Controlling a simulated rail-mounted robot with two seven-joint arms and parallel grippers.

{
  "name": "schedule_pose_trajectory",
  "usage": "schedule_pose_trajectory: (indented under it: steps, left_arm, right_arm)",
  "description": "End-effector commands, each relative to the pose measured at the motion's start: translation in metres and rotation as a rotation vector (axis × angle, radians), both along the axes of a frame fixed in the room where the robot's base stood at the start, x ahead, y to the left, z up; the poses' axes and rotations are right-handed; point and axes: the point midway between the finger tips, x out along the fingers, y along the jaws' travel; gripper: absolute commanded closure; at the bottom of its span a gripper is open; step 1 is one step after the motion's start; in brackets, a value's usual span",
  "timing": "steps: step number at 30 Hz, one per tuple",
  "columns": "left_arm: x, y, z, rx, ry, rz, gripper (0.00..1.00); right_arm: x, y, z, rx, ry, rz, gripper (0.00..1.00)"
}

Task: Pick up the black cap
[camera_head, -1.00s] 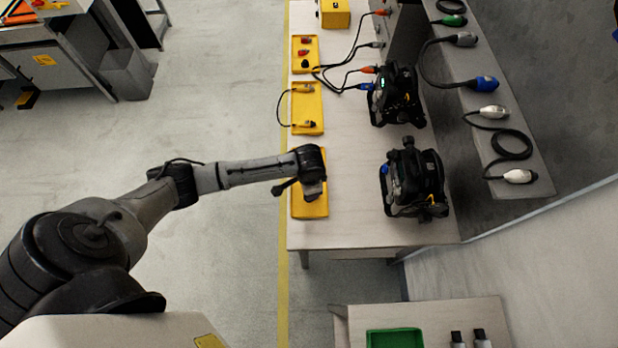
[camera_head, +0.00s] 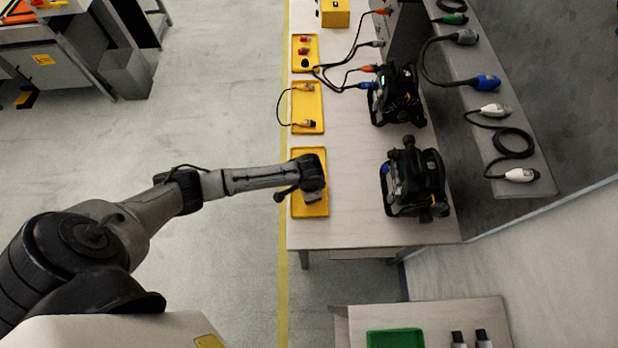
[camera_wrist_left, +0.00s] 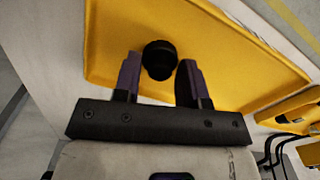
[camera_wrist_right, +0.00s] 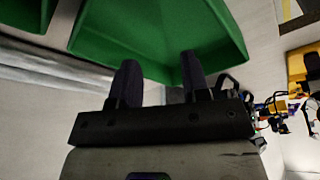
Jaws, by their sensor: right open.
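The black cap (camera_wrist_left: 160,60) is a small round piece on the yellow tray (camera_wrist_left: 110,35), seen in the left wrist view. My left gripper (camera_wrist_left: 158,72) is open, with its two fingers apart and their tips at either side of the cap; I cannot tell whether they touch it. In the head view my left gripper (camera_head: 314,192) is over the nearest yellow tray (camera_head: 310,212), and the arm hides the cap. My right gripper (camera_wrist_right: 157,75) is open and empty in the right wrist view, near a green bin (camera_wrist_right: 150,35).
Two more yellow trays (camera_head: 294,116) lie farther along the table (camera_head: 345,210), one with a short cable. Two black par cans (camera_head: 415,180) stand to the right of the trays. A shelf with cables and connectors (camera_head: 486,84) runs at the right.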

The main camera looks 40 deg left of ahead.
Motion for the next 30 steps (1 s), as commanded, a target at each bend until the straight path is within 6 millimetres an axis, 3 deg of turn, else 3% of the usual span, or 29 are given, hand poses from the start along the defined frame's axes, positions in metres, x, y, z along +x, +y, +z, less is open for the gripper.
schedule_pose_trajectory:
  steps: [8,19,26,30]
  left_arm:
    - [0.0,0.0,0.0,0.0,0.0,0.0,0.88]
    - [0.0,0.0,0.007,0.0,-0.001,0.0,0.88]
    - [0.001,0.0,0.04,-0.001,-0.003,-0.001,0.88]
    - [0.003,-0.028,0.057,-0.005,-0.003,-0.004,0.88]
  right_arm:
    - [0.0,0.0,0.0,-0.001,0.0,0.0,0.57]
    - [0.0,0.002,0.001,0.007,-0.001,-0.005,0.57]
    - [0.0,0.003,0.007,0.01,-0.001,-0.007,0.57]
    - [0.0,0.003,0.007,0.011,0.0,-0.007,0.57]
